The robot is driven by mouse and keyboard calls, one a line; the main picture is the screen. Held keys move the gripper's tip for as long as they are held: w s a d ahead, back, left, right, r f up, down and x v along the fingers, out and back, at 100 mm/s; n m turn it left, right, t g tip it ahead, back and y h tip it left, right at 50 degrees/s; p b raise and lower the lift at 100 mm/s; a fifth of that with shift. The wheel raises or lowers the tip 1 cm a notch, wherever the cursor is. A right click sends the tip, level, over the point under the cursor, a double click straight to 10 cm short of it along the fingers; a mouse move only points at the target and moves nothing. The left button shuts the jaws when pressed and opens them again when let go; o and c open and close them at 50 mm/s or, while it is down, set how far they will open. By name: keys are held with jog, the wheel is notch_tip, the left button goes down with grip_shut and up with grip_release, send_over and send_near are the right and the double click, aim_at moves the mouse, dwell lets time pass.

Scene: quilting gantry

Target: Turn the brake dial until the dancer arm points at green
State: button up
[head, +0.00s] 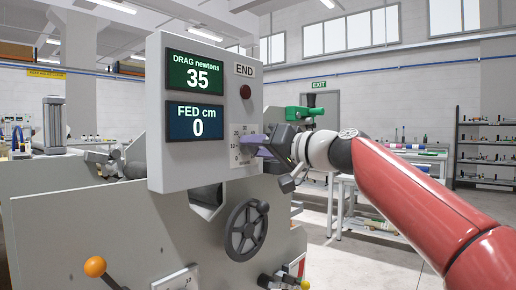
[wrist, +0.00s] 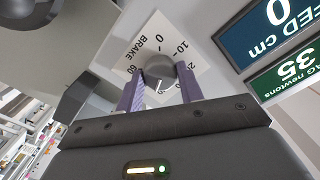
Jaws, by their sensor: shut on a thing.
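The brake dial (wrist: 158,68) is a grey round knob on a white scale plate marked BRAKE (wrist: 145,52), with numbers around it. Its white mark points toward the bottom of the wrist view, where the numbers are hidden. My gripper (wrist: 158,84) has its purple fingers on either side of the dial and is shut on it. In the head view my gripper (head: 250,143) reaches the panel's right edge from the right, and the dial is hidden there. I cannot make out a dancer arm or a green zone in either view.
The grey panel (head: 155,165) shows DRAG 35 newtons (head: 196,74) and FED 0 cm (head: 194,121). A red button (head: 245,92) sits under END. A dark handwheel (head: 246,230) is below, and an orange-knobbed lever (head: 95,267) stands at lower left.

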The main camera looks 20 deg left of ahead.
dwell(0.4)
jog(key=o, duration=1)
jog(key=b+v, duration=0.3)
jog(key=v, duration=0.4)
jog(key=shift+d+b, duration=0.4)
jog(key=shift+s+f, duration=0.1)
jog(key=shift+s, duration=0.05)
